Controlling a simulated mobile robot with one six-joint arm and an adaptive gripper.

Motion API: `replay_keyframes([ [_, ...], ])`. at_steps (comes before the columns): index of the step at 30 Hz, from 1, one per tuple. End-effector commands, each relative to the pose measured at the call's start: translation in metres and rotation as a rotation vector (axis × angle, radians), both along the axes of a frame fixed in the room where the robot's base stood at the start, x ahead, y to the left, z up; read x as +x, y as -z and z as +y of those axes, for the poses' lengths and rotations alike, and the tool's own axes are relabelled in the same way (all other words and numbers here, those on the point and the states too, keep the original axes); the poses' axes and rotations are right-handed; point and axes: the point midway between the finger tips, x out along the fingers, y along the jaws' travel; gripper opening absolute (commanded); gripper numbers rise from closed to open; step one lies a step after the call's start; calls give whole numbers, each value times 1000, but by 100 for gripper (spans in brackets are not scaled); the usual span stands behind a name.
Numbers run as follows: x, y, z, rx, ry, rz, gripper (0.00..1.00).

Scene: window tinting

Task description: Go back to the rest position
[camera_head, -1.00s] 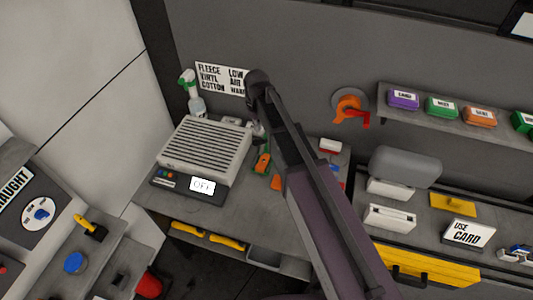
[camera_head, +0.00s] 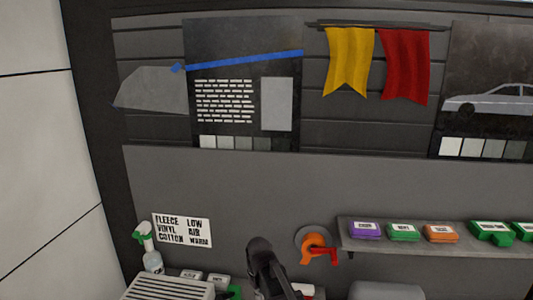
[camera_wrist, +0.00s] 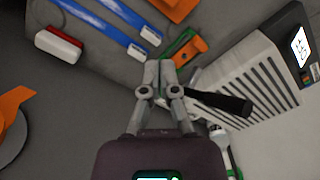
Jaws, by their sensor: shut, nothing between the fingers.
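My gripper (camera_wrist: 159,66) shows in the wrist view, its two grey fingers together and empty. It is above the bench, between blue-handled tools (camera_wrist: 110,22) and a ribbed grey machine (camera_wrist: 240,80). An orange-and-green tool (camera_wrist: 185,50) lies just past the fingertips; I cannot tell the gap in height. A black handle (camera_wrist: 222,101) lies to the right of the fingers. In the head view only part of my arm shows at the bottom middle, and the fingers are out of view there.
The ribbed machine also shows in the head view (camera_head: 165,288), with a spray bottle (camera_head: 150,250) behind it. An orange-and-red wall handle (camera_head: 316,248) is right of my arm. A shelf (camera_head: 440,243) holds several coloured boxes. The upper wall has posters and two pennants (camera_head: 376,62).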

Motion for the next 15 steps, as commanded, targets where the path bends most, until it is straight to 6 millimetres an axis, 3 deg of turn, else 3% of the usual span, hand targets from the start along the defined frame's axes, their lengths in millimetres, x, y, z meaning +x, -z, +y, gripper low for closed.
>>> replay_keyframes([
  [1,-11,16,-22,0,50,0,0],
  [6,-32,41,-79,0,209,0,0],
  [15,-78,81,-160,-1,472,0,0],
])
